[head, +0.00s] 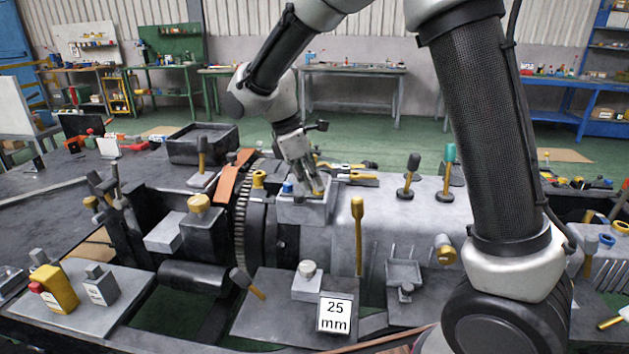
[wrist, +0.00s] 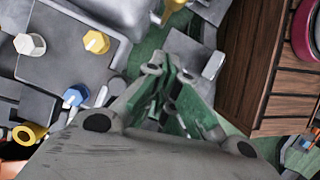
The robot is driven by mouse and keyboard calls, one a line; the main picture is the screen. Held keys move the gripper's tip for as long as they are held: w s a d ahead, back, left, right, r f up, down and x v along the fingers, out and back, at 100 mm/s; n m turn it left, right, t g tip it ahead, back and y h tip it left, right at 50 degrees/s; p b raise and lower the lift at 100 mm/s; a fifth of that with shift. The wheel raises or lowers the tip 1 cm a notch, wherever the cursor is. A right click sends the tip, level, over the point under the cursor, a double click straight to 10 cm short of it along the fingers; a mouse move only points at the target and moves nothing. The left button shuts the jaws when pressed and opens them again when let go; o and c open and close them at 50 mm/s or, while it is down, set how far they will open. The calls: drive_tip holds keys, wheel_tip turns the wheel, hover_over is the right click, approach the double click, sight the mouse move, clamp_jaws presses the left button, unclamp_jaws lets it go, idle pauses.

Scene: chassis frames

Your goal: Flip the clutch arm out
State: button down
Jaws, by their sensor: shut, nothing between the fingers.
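My gripper (head: 318,189) is shut and empty. In the head view it points down over a grey block (head: 305,213) in the middle of the machine bench. In the wrist view its fingertips (wrist: 160,68) meet above green floor and grey parts. I cannot tell for certain which part is the clutch arm. An upright yellow lever (head: 357,235) stands right of the block, apart from my gripper.
A blue knob (head: 287,187) and a yellow knob (head: 259,178) stand left of my gripper. Black-knobbed (head: 413,162) and green-knobbed (head: 449,155) levers rise behind. A "25 mm" sign (head: 334,315) stands in front. The wrist view shows a wooden cabinet (wrist: 262,70) at right.

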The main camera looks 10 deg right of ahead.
drive_tip(key=s+d+f, duration=0.1)
drive_tip(key=d+f, duration=0.5)
drive_tip(key=shift+s, duration=0.2)
drive_tip(key=shift+d, duration=0.1)
